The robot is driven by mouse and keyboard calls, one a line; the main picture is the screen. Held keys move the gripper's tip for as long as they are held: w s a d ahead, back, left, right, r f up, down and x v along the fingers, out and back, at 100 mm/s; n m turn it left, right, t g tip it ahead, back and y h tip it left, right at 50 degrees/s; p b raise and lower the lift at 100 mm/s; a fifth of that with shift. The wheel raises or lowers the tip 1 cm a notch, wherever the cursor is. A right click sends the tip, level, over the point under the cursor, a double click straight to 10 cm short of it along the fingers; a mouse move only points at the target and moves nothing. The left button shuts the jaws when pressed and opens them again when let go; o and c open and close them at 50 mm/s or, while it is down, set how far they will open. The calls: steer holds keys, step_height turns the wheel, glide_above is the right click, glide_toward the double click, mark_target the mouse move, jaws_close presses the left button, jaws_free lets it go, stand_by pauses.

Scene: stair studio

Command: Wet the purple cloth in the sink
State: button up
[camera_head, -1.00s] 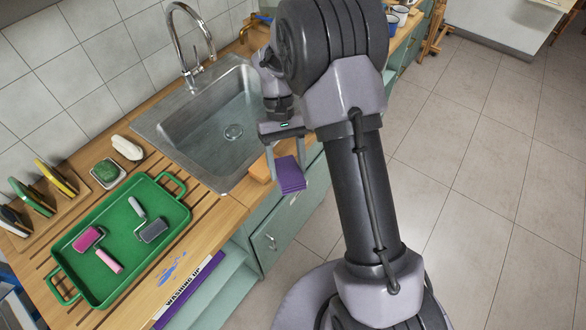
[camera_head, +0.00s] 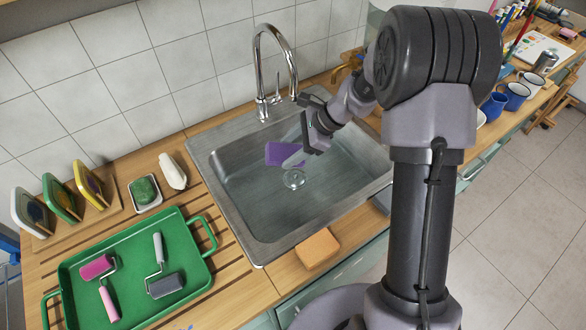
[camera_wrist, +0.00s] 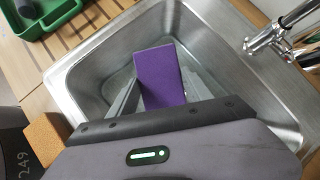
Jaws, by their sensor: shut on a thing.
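The purple cloth (camera_head: 284,153) is a flat folded piece held over the sink basin. It also shows in the wrist view (camera_wrist: 160,75), standing out between the fingers. My gripper (camera_head: 297,158) is shut on the cloth, above the basin near the drain. The steel sink (camera_head: 240,215) has a round drain and lies below the cloth; whether it holds water I cannot tell. The chrome tap (camera_head: 290,62) arches behind the gripper, and no stream shows from its spout. The cloth's height above the basin floor is hard to judge.
An orange sponge (camera_head: 318,248) lies on the front counter edge. A green tray (camera_head: 125,245) with two rollers stands left of the sink. A green scrubber in a dish (camera_head: 145,192) and a white bar (camera_head: 173,171) lie behind it. Mugs (camera_head: 513,94) stand at right.

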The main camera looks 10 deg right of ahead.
steer(key=w+d+m+t, duration=0.1)
steer(key=m, duration=0.1)
steer(key=d+m+t+h, duration=0.1)
steer(key=m, duration=0.1)
steer(key=w+d+r+m+t+h, duration=0.1)
steer(key=d, duration=0.1)
steer(key=shift+w+d+m, duration=0.1)
steer(key=shift+w+m, duration=0.25)
steer(key=shift+m, duration=0.05)
step_height(320, 180, down, 13)
steer(key=b, duration=1.2)
steer(key=shift+w+d+f+m+t, duration=0.15)
steer(key=shift+w+d+m+t, duration=0.05)
steer(key=shift+d+m+t, duration=0.2)
step_height(320, 180, up, 11)
steer(key=p, duration=0.9)
steer(key=shift+p, duration=0.35)
step_height(320, 180, up, 4)
steer(key=p, duration=0.3)
stand_by(0.3)
